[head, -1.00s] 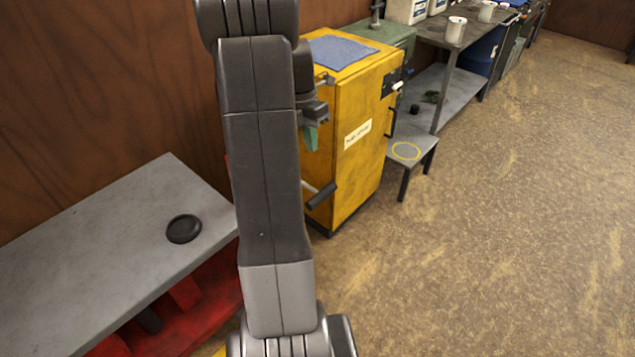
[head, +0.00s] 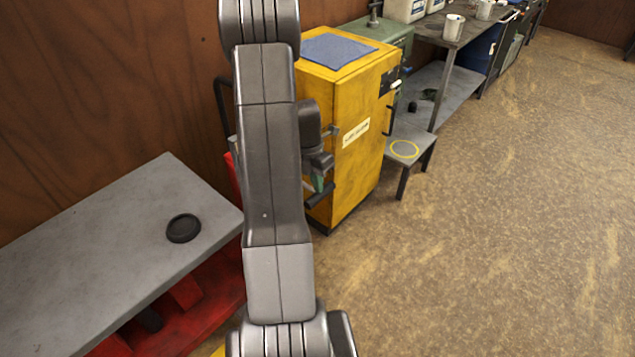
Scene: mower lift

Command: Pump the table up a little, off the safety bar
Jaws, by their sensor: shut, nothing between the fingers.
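The lift table's grey top (head: 90,250) is at the left, with a red frame (head: 195,315) under it. A black lever grip (head: 320,195) on a short silver rod shows to the right of my arm, in front of the yellow cabinet; its foot is hidden behind my arm. My gripper (head: 318,183), with green fingertips, points down just above this grip in the picture. Its fingers are shut with nothing seen between them; I cannot tell whether they touch the grip. The safety bar cannot be made out.
A round black cap (head: 183,228) lies on the table top. The yellow cabinet (head: 350,135) with a blue cloth (head: 337,49) stands behind the lever. A low grey stool (head: 425,150) with a yellow ring is beside it. The floor (head: 490,240) at the right is clear.

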